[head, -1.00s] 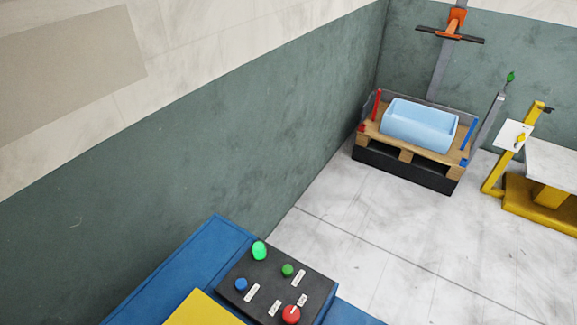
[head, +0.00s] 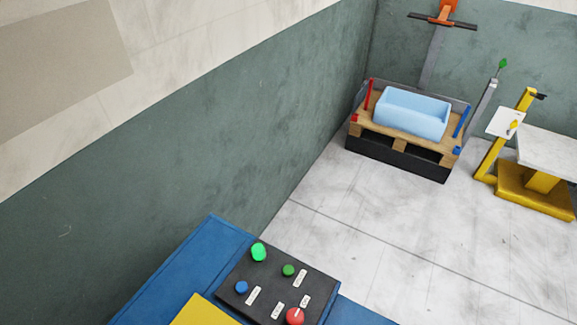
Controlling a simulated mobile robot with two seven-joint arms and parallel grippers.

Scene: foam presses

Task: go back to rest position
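Neither of my grippers shows in the head view, so I cannot see whether they are open or shut. A black control panel (head: 270,291) sits on a blue machine (head: 190,262) at the bottom of the view. The panel carries a bright green lamp or button (head: 258,252), a smaller green button (head: 288,270), a blue button (head: 241,287) and a red knob (head: 295,316).
A yellow stand (head: 535,199) with a white-topped table (head: 548,152) is at right. A green wall (head: 150,190) runs along the left. The floor (head: 370,235) between is clear.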

